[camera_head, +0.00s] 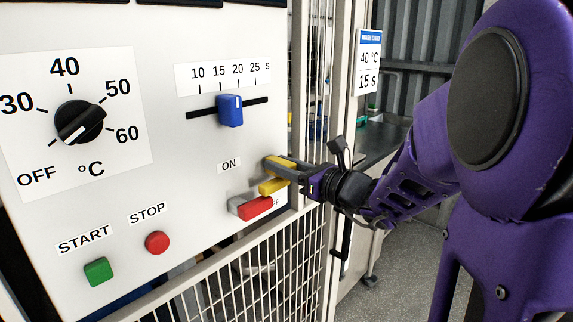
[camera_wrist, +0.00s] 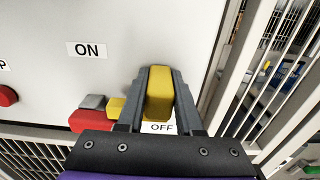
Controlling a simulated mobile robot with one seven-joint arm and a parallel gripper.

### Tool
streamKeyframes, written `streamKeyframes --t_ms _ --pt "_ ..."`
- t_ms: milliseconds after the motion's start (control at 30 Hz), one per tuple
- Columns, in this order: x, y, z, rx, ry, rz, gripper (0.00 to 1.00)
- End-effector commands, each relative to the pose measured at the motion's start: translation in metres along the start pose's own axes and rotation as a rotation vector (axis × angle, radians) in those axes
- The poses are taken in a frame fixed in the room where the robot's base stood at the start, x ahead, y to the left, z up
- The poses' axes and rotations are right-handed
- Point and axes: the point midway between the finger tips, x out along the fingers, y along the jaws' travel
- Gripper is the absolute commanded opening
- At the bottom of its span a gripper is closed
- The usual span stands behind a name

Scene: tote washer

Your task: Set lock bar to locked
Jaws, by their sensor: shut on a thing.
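The yellow piece, which looks like the lock bar (camera_head: 272,187), is at the lower right of the white panel, by the panel's edge. In the wrist view the yellow bar (camera_wrist: 158,96) stands between the two grey fingers of my gripper (camera_wrist: 159,74), which is shut on it. A smaller yellow part shows just left of the left finger; whether it joins the held bar is hidden. In the head view my gripper (camera_head: 288,173) reaches the bar from the right and partly covers it. No locked marking is readable.
A red switch (camera_head: 256,208) sits just left below the bar, between ON and OFF labels. The panel also carries a temperature dial (camera_head: 80,122), blue slider (camera_head: 230,110), green START button (camera_head: 99,271) and red STOP button (camera_head: 157,242). A white wire-mesh fence (camera_head: 255,270) stands close below and right.

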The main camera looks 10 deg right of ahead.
Motion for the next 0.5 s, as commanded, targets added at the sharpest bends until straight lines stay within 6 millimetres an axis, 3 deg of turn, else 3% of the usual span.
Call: streamKeyframes --t_ms 400,433,500 --pt "0.0010 0.0094 0.0000 0.000 0.000 0.008 0.00" --pt "0.0010 0.0095 -0.0001 0.000 0.000 0.008 0.40" --pt "0.0010 0.0093 -0.0002 0.000 0.000 0.008 0.53"
